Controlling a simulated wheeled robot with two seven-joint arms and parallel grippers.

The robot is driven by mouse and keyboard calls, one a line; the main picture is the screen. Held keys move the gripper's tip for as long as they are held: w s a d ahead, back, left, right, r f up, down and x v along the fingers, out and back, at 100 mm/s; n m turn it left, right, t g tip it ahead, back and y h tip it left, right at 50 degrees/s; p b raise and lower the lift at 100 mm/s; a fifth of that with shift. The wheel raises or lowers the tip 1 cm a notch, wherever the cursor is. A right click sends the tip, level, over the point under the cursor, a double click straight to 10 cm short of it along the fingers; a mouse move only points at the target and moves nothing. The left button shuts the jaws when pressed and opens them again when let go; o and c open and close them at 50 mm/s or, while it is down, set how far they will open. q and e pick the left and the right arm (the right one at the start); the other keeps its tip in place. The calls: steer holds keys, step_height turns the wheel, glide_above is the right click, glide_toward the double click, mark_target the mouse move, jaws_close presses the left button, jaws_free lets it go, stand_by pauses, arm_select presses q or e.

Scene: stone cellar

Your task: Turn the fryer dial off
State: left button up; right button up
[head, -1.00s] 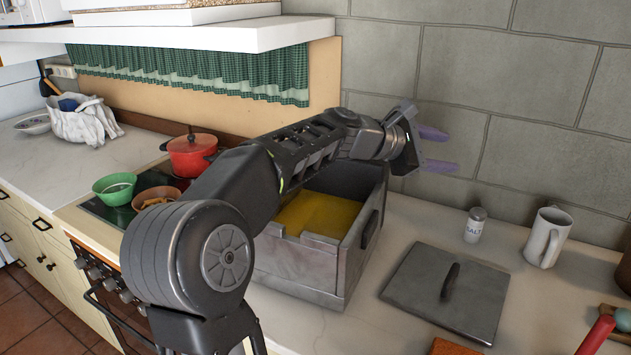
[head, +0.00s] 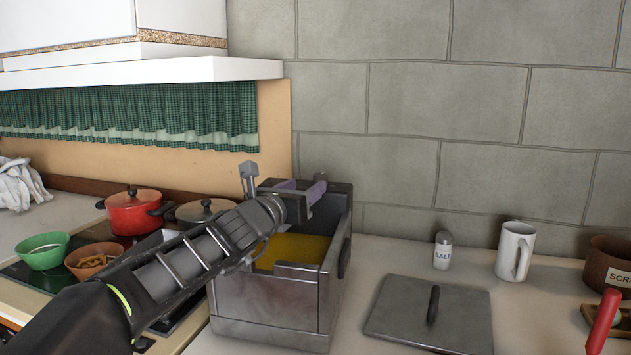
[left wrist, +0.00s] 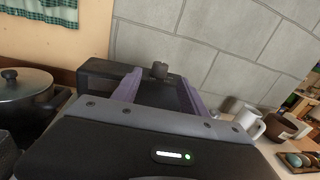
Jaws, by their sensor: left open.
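The fryer (head: 270,305) is a grey metal box with yellow oil (head: 292,250) inside and a dark control box (head: 338,200) at its back. In the left wrist view, the dial (left wrist: 160,70) is a small dark knob at the top of the control box (left wrist: 100,76). My left gripper (head: 303,187) reaches over the fryer to the control box, with its purple fingers apart and nothing held. In the left wrist view, the dial appears between the two fingertips; I cannot tell whether they touch it. The dial's pointer and setting cannot be read. My right gripper is not in view.
A grey lid (head: 430,312) lies right of the fryer, with a salt shaker (head: 442,250) and white mug (head: 515,250) behind it. A red pot (head: 133,212) and a lidded pan (head: 200,212) stand on the hob at left. The stone wall (head: 400,185) is close behind.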

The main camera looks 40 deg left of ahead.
mark_target(317, 179)
arm_select(q)
steer(key=x, duration=0.7)
steer(key=shift+w+p, duration=0.25)
steer(key=shift+p, duration=0.05)
steer(key=shift+c, duration=0.5)
jaws_close()
